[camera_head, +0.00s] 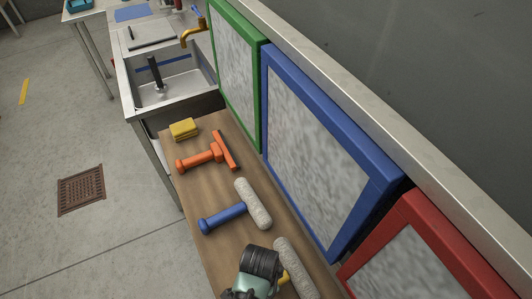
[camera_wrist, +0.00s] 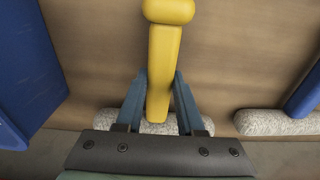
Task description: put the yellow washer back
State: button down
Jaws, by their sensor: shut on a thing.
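The yellow washer has a yellow handle (camera_wrist: 164,65) and a grey, fuzzy sleeve. In the wrist view the handle lies between the two blue fingers of my gripper (camera_wrist: 162,78), which is shut on it. The sleeve (camera_wrist: 158,125) shows partly behind the fingers and palm. In the head view my gripper covers most of the yellow handle (camera_head: 286,276), and the grey sleeve (camera_head: 293,264) shows to its right, above the wooden bench. I cannot tell whether the washer touches the bench.
On the wooden bench (camera_head: 190,200) lie a blue-handled washer (camera_head: 225,212), an orange squeegee (camera_head: 202,157) and a yellow sponge (camera_head: 184,129). Green (camera_head: 258,95), blue (camera_head: 268,75) and red-framed (camera_head: 408,205) panels stand along the right. A blue object (camera_wrist: 28,75) is at the left in the wrist view.

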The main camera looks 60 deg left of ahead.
jog(key=shift+f, duration=0.4)
jog(key=shift+f, duration=0.1)
jog(key=c, duration=0.5)
grip_release()
jog(key=r, duration=1.2)
jog(key=shift+s+r, duration=0.15)
jog(key=shift+s, duration=0.15)
